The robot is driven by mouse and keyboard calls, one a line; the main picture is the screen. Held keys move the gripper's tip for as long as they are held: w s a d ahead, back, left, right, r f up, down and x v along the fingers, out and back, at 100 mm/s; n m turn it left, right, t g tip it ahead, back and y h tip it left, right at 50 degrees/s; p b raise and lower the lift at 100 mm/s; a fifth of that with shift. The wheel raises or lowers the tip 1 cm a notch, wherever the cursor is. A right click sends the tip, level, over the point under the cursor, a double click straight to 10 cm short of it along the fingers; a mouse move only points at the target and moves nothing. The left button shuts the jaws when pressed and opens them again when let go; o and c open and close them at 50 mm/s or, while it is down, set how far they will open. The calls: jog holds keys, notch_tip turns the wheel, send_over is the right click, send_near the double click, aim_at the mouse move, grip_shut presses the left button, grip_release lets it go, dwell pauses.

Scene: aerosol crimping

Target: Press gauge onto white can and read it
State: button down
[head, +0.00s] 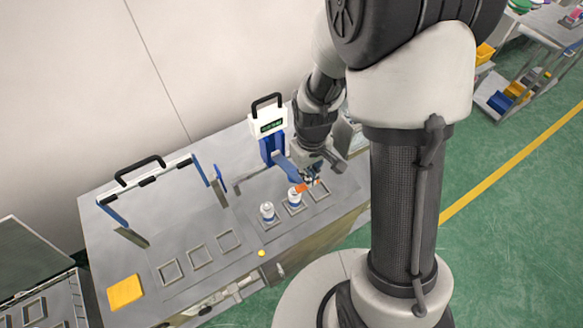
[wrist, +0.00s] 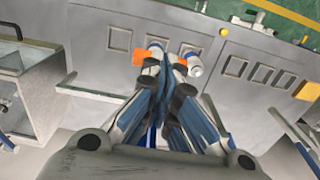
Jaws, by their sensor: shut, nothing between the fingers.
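Two white cans stand in neighbouring square nests on the steel bench. The left white can (head: 267,211) also shows in the wrist view (wrist: 195,66). The right white can (head: 294,197) is directly beside my gripper (head: 310,178) and is partly hidden; its white top shows in the wrist view (wrist: 155,45). My gripper is shut and empty, low over the right can's nest. Orange parts (wrist: 138,57) show at both sides of the fingertips in the wrist view. I cannot tell whether they belong to the gauge; no gauge dial is readable.
An empty nest (head: 319,193) lies right of the cans; several more lie to the left. A blue and white fixture (head: 269,122) stands behind my gripper. A blue frame with black handle (head: 140,171) stands at left, near a yellow pad (head: 125,292).

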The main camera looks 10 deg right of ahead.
dwell(0.4)
jog(key=shift+f+b, duration=0.95)
jog(key=shift+f, duration=0.1)
notch_tip(320, 180, down, 9)
jog(key=s+b, duration=0.1)
jog(key=b, duration=0.6)
jog(key=shift+s+d+r+b, duration=0.15)
jog(key=shift+s+d+b, duration=0.15)
jog(key=shift+b, duration=0.05)
dwell(0.3)
dwell(0.5)
jog(key=r+p, duration=0.3)
jog(key=r, duration=0.1)
jog(key=w+r+p, duration=0.1)
jog(key=r+p, duration=0.3)
jog(key=r, duration=0.1)
jog(key=r+p, duration=0.4)
jog(key=r, duration=0.1)
jog(key=shift+w+a+r, duration=0.1)
jog(key=shift+w+a, duration=0.2)
jog(key=shift+w, duration=0.05)
jog(key=shift+b, duration=0.7)
